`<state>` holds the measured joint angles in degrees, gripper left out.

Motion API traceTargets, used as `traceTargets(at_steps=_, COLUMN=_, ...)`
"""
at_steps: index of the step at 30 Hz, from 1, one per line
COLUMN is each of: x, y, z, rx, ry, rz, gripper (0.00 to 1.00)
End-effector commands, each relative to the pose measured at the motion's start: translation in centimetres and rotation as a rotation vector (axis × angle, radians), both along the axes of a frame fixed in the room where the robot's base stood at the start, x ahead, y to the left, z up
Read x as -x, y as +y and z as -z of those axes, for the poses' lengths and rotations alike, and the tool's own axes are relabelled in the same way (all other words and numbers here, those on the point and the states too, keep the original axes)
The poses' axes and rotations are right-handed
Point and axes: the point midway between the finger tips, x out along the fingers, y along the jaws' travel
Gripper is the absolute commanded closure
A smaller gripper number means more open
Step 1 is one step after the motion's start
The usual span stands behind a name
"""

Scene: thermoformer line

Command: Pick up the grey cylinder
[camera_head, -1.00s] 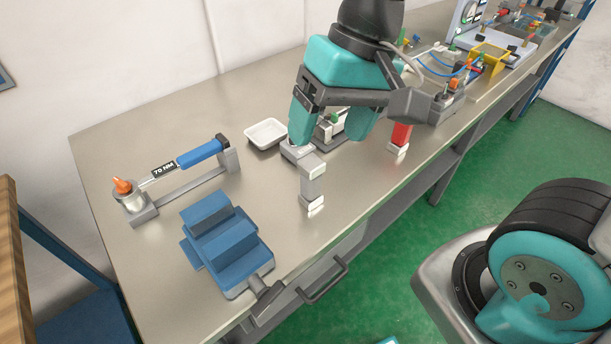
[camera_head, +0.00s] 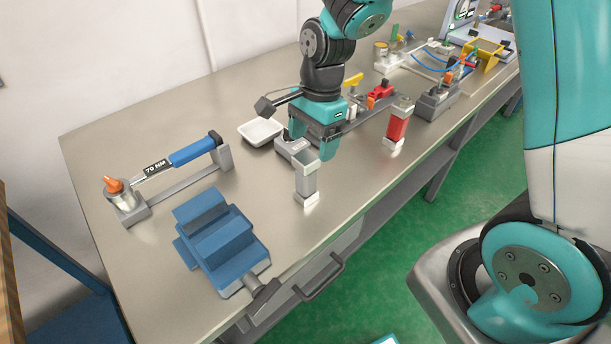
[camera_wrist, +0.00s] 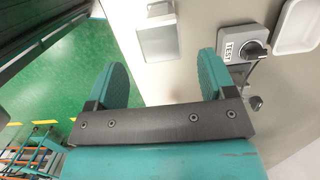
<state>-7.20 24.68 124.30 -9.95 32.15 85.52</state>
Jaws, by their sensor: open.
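The grey cylinder (camera_head: 306,183) is a squarish grey body with bright metal ends, standing upright near the bench's front edge. In the wrist view it shows as a grey block (camera_wrist: 159,34) ahead of the fingertips, roughly centred between them. My gripper (camera_head: 313,142) is open and empty. Its two teal fingers are just behind the cylinder's upper end in the head view, pointing down. In the wrist view the fingers (camera_wrist: 163,75) are spread wide, with bare bench between them.
A grey TEST box with a knob (camera_wrist: 245,45) is beside the right finger. A white tray (camera_head: 261,132) lies behind it. A red cylinder (camera_head: 397,128) stands to the right. A blue vise (camera_head: 222,243) and a torque wrench on a stand (camera_head: 178,158) are left.

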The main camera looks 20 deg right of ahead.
Motion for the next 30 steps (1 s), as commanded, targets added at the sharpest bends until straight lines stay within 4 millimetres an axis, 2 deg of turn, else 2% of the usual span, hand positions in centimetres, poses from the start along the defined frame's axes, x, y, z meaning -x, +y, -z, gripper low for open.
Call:
traceTargets(at_steps=3, x=0.1, y=0.3, z=1.6, rx=0.000, ry=0.003, rz=-0.001, gripper=0.23)
traceTargets(at_steps=10, x=0.2, y=0.7, z=3.1, rx=0.000, ry=0.004, rz=-0.004, gripper=0.23)
traceTargets(at_steps=18, x=0.4, y=1.6, z=6.8, rx=-0.001, ry=0.002, rz=-0.003, gripper=0.23)
traceTargets(at_steps=26, x=0.3, y=1.7, z=7.3, rx=-0.002, ry=-0.002, rz=-0.002, gripper=0.23)
traceTargets(at_steps=27, x=0.3, y=1.7, z=7.3, rx=-0.002, ry=-0.002, rz=-0.002, gripper=0.26)
traceTargets(at_steps=30, x=0.3, y=1.7, z=7.3, rx=-0.002, ry=-0.002, rz=-0.002, gripper=0.49)
